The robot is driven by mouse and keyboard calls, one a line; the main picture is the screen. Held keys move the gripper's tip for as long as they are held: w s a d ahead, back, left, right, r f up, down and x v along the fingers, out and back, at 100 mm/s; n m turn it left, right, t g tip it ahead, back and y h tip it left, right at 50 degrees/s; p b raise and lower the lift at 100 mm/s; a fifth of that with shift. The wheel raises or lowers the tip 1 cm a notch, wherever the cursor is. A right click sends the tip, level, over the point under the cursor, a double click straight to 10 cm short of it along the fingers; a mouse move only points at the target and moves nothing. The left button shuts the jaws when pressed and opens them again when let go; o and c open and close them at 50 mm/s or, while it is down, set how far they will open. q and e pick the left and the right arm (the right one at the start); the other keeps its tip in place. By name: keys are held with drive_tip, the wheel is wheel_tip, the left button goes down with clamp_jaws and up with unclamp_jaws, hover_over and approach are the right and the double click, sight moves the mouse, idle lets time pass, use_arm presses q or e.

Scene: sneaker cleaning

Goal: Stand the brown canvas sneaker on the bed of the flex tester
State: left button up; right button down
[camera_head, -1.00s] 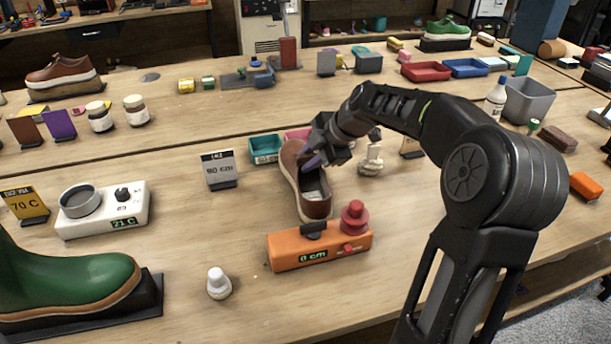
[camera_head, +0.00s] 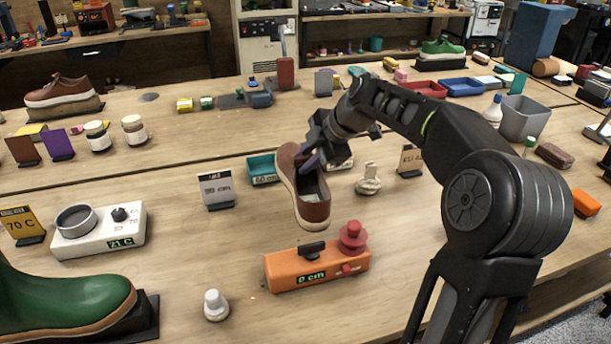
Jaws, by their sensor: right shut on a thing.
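The brown canvas sneaker (camera_head: 315,208) has a pale sole edge and hangs tilted, toe toward me, above the middle of the table. My right gripper (camera_head: 312,160) is shut on the upper rim of the sneaker, at its right side; the fingertips are partly hidden inside the opening. No label names the flex tester. A low grey-blue device with a flat plate (camera_head: 236,101) at the back of the table could be it, but I cannot tell for sure. It stands well behind and left of the sneaker. My left gripper is not in view.
An orange device (camera_head: 290,272) reading 0 cm stands just in front of the sneaker. A teal tray (camera_head: 263,168), a sign (camera_head: 216,187) and a pale figure-like piece (camera_head: 368,180) are close around it. The table between the teal tray and the back row is mostly clear.

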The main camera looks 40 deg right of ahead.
drive_tip(key=shift+r, duration=2.3)
